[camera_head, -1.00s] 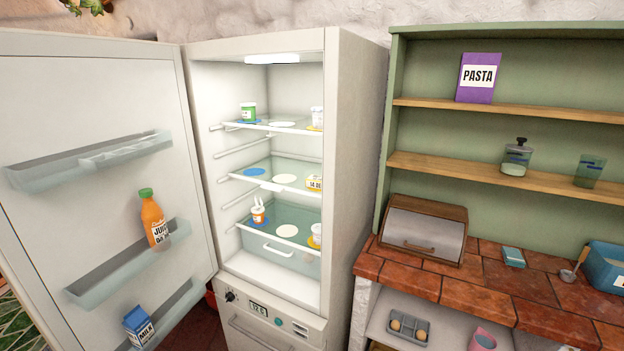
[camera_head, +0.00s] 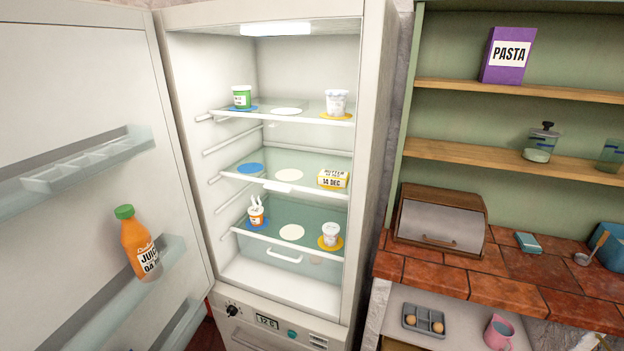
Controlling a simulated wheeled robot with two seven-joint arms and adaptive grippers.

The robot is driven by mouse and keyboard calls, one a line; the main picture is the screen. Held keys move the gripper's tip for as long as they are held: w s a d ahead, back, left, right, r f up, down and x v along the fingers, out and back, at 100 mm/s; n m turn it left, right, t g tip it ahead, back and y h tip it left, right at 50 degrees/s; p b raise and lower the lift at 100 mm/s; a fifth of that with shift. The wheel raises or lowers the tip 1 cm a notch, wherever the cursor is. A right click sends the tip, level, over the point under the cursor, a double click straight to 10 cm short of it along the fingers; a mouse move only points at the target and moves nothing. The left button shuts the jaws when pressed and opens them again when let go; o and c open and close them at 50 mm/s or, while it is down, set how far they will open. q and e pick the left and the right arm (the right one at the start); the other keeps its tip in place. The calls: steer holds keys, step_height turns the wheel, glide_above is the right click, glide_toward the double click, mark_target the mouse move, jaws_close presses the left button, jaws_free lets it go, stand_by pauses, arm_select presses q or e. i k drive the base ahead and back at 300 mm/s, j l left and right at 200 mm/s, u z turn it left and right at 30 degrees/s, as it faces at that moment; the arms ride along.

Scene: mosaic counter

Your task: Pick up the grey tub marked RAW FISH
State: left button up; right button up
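I see no tub that I can read as RAW FISH. In the open fridge, a pale tub (camera_head: 336,102) stands on an orange disc at the right of the top shelf; its label is too small to read. A similar pale tub (camera_head: 331,234) stands on an orange disc at the right of the lower shelf. A green tub (camera_head: 241,97) is at the top left. An orange and white container (camera_head: 257,215) with two upright white pieces is at the lower left. Neither of my grippers is in view.
The fridge door (camera_head: 75,90) is open to the left, with a juice bottle (camera_head: 137,243) in its rack. A yellow butter pack (camera_head: 332,179) sits on the middle shelf. At the right are a bread box (camera_head: 440,219), a brick counter (camera_head: 430,276) and a blue container (camera_head: 610,248).

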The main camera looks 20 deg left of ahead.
mark_target(337, 99)
steer(key=k+j, duration=0.2)
steer(key=j, duration=0.2)
steer(key=k+j, duration=0.15)
steer(key=j, duration=0.2)
steer(key=k+j, duration=0.2)
steer(key=j, duration=0.2)
steer(key=u, duration=0.05)
